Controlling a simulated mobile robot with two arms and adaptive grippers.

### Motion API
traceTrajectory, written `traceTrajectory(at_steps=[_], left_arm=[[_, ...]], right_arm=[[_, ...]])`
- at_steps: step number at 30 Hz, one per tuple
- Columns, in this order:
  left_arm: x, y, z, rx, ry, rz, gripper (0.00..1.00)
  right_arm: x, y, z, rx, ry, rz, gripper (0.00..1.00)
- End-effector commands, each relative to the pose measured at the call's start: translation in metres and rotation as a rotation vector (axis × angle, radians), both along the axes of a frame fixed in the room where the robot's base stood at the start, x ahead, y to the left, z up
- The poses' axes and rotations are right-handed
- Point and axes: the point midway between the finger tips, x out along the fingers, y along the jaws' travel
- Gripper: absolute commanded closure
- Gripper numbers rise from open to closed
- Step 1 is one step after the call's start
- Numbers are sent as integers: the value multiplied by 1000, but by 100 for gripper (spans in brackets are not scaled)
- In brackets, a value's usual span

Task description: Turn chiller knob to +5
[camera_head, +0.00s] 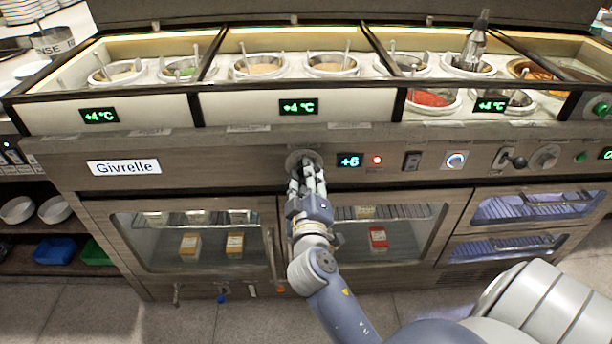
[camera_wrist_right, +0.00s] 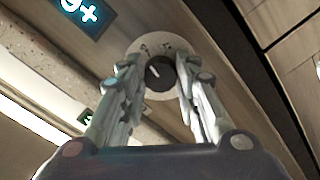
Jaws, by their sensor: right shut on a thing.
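The chiller knob (camera_wrist_right: 160,73) is a dark round knob with a white pointer line on a pale round dial plate in the right wrist view. In the head view its plate (camera_head: 303,157) shows just above my right gripper (camera_head: 308,180), which hides the knob itself. My right gripper's two fingers also show in the right wrist view (camera_wrist_right: 158,92), one on each side of the knob, shut on it. The display (camera_head: 349,161) right of the knob reads +6 in the head view. It shows partly and turned in the right wrist view (camera_wrist_right: 84,14). My left gripper is not in view.
A small red light (camera_head: 377,160), a dark switch (camera_head: 412,160) and a blue-ringed dial (camera_head: 455,160) sit right of the display. Above, sauce wells carry displays reading +4 °C (camera_head: 299,107). Glass doors with a vertical handle (camera_head: 271,254) lie below the panel.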

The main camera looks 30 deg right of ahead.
Motion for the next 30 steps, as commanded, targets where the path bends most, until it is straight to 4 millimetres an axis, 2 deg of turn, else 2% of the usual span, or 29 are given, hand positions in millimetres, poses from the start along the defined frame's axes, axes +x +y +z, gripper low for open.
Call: traceTrajectory(at_steps=[1,2,4,17,20,30], left_arm=[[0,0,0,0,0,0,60],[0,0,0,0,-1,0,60],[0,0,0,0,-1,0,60],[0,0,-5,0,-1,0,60],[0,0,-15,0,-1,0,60],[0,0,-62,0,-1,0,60]], right_arm=[[1,0,3,-2,-6,3,94],[1,0,3,-2,-6,3,66],[1,0,2,-1,-6,2,50],[0,0,-1,28,-20,2,50],[1,0,-3,91,-61,2,50],[1,1,-6,474,-298,3,50]])
